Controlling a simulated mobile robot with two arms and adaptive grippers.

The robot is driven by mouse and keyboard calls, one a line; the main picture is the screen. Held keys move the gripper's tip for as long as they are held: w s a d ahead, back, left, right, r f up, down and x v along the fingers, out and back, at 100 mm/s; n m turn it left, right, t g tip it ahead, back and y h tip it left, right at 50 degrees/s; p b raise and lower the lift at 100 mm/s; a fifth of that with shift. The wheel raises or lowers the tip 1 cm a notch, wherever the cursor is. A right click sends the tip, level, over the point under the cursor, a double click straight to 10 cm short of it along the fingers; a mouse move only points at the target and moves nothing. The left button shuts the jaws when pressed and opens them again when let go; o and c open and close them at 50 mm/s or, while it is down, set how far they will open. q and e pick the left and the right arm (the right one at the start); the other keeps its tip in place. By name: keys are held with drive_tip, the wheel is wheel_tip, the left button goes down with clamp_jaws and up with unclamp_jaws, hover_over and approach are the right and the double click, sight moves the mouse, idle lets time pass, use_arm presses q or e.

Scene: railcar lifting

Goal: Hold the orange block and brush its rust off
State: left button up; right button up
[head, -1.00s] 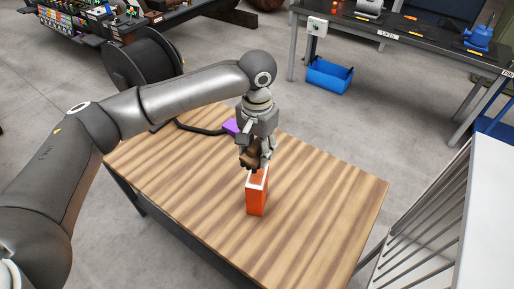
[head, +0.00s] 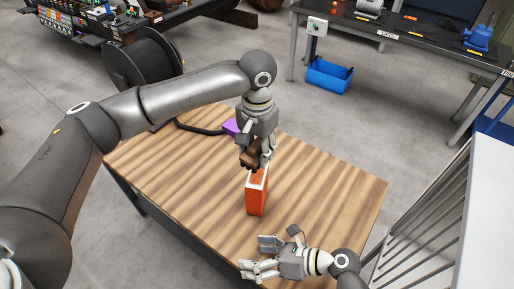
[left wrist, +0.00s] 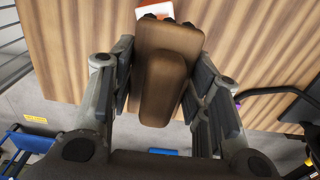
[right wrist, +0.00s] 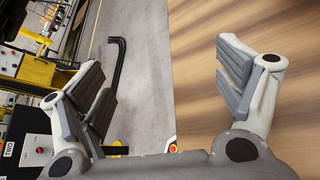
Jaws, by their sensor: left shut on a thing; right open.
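The orange block (head: 257,195) stands upright on the striped wooden table (head: 180,180), its top edged in white. My left gripper (head: 255,155) is shut on a brown brush (head: 251,157) just above and behind the block's top. The brush (left wrist: 165,75) fills the space between the fingers in the left wrist view, with the block's top (left wrist: 154,9) partly showing beyond it. I cannot tell whether the brush touches the block. My right gripper (head: 257,257) is open and empty near the table's front edge, in front of the block.
A purple object (head: 231,126) with a dark hose lies at the table's back edge, behind my left gripper. A white surface with a slatted side (head: 470,215) stands at the right. The table is clear on both sides of the block.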

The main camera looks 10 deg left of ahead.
drive_tip(key=w+d+t+h, duration=0.1)
drive_tip(key=w+t, duration=0.1)
drive_tip(key=w, duration=0.2)
drive_tip(key=w+d+r+t+h, duration=0.1)
drive_tip(key=w+t, duration=0.1)
drive_tip(key=w, duration=0.3)
drive_tip(key=w+d+t+h, duration=0.1)
drive_tip(key=w+d+t, duration=0.1)
drive_tip(key=w, duration=0.2)
drive_tip(key=shift+w+r, duration=0.35)
drive_tip(key=shift+w, duration=0.05)
drive_tip(key=shift+x, duration=4.95)
drive_tip(key=shift+w+r, duration=0.1)
drive_tip(key=shift+c, duration=0.3)
drive_tip(key=shift+d, duration=0.1)
drive_tip(key=c, duration=1.2)
